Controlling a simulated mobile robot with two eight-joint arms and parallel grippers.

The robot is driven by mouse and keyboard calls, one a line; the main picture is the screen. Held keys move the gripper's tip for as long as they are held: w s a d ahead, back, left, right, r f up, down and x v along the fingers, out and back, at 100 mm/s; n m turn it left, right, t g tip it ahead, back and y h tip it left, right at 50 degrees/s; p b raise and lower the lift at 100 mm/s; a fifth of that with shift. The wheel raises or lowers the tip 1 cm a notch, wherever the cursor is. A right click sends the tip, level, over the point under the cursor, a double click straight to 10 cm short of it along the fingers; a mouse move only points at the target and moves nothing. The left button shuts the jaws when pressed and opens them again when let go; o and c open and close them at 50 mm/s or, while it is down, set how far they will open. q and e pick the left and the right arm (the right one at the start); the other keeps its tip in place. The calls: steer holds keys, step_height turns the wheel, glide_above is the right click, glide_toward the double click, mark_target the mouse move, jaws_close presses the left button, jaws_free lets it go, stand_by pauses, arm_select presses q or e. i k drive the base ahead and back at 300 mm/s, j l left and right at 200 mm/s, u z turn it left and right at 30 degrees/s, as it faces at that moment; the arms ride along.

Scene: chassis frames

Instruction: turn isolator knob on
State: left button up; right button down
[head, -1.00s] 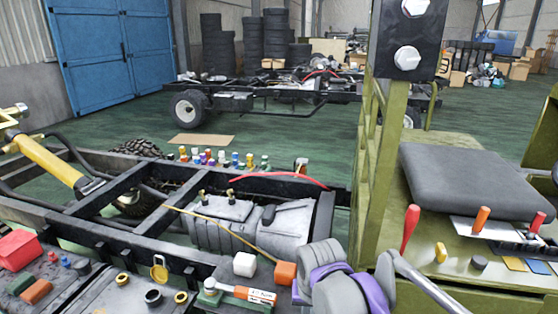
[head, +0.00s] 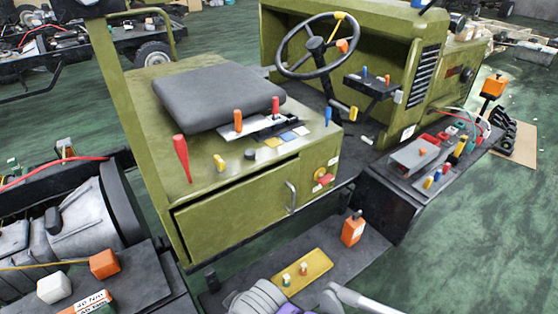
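A small red knob on a yellow plate (head: 324,178) sits on the right end of the green seat box, beside the drawer with a curved handle. It looks like the isolator knob, but its setting is too small to read. Neither gripper's fingers are in view.
The green seat box (head: 240,215) carries a seat (head: 217,97) and several coloured levers. A steering wheel (head: 318,45) stands behind. A dark bench (head: 395,200) with tools is at right. A low board with a yellow plate (head: 305,272) lies in front.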

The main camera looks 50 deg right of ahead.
mark_target(323, 179)
steer(key=z, duration=2.2)
